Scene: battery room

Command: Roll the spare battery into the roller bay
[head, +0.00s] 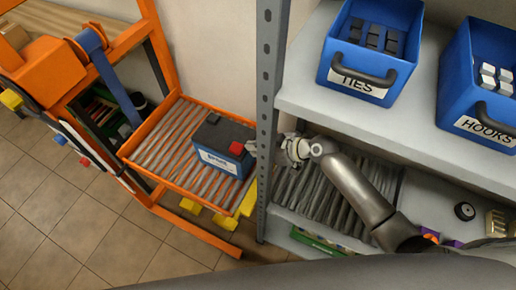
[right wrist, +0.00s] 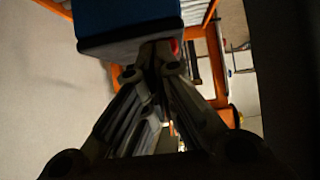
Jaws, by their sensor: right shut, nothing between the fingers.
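The spare battery (head: 222,146), a blue and dark box with a white label and a red terminal cap, sits on the rollers of the orange cart (head: 180,150). The roller bay (head: 335,200) is the rollered lower level of the grey rack, right of the upright post. My right gripper (head: 252,148) reaches past the post to the battery's right end; the post hides part of it. Its fingertips (right wrist: 157,55) are shut and empty against or very near the battery (right wrist: 125,25) in the right wrist view; exact contact is unclear. My left gripper is not in view.
The rack's grey post (head: 266,110) stands between cart and bay. Blue bins marked TIES (head: 358,83) and HOOKS (head: 485,130) stand on the upper shelf. A small dark wheel-like item (head: 464,211) lies right of the bay. The visible bay rollers are bare.

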